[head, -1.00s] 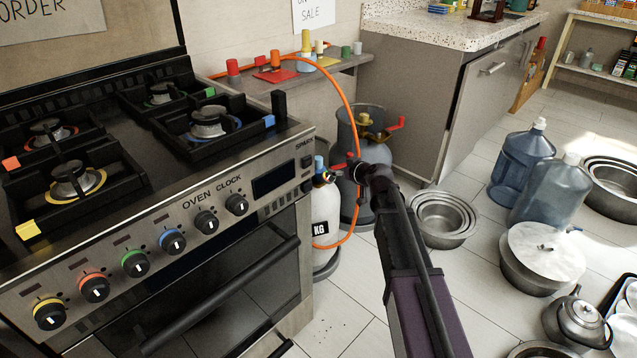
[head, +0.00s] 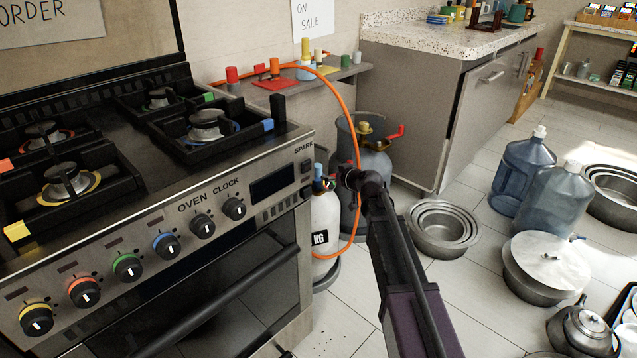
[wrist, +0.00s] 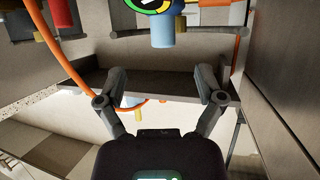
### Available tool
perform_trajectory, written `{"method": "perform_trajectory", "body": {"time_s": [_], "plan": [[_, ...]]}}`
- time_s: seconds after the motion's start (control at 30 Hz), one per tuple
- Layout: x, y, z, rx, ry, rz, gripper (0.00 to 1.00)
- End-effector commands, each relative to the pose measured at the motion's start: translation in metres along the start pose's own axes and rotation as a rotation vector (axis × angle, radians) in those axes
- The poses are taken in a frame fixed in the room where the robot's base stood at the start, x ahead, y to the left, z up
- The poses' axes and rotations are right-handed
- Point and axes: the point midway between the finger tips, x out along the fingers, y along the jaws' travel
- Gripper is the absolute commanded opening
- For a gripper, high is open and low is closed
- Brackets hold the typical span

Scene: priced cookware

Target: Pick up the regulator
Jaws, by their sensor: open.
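What looks like the regulator, with a coloured round dial and a blue cylindrical part, is at the top of the white gas cylinder (head: 324,228) in the head view. In the wrist view the dial and blue part of this regulator (wrist: 161,30) show at the top edge, partly cut off, beyond my fingers. My gripper (wrist: 161,82) is open, its two fingers spread with nothing between them. In the head view my gripper (head: 345,178) is just right of the regulator, and its dark fingers are hard to make out there.
An orange hose (head: 347,108) arches from the shelf (head: 345,72) down by the cylinders. A grey gas cylinder (head: 375,165) stands behind my gripper. The stove (head: 205,265) is close on the left. Nested pans (head: 440,230) and water jugs (head: 522,165) are on the floor at right.

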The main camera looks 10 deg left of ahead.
Motion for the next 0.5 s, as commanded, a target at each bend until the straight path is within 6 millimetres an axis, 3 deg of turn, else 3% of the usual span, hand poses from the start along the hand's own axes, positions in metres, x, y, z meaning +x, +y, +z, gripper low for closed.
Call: {"method": "perform_trajectory", "body": {"time_s": [0.03,0.2,0.5], "plan": [[0.013,0.001,0.002,0.0,0.0,-0.001,0.87],[0.036,0.0,0.002,0.0,0.0,-0.002,0.87],[0.05,-0.001,0.0,0.001,0.0,-0.001,0.87]]}}
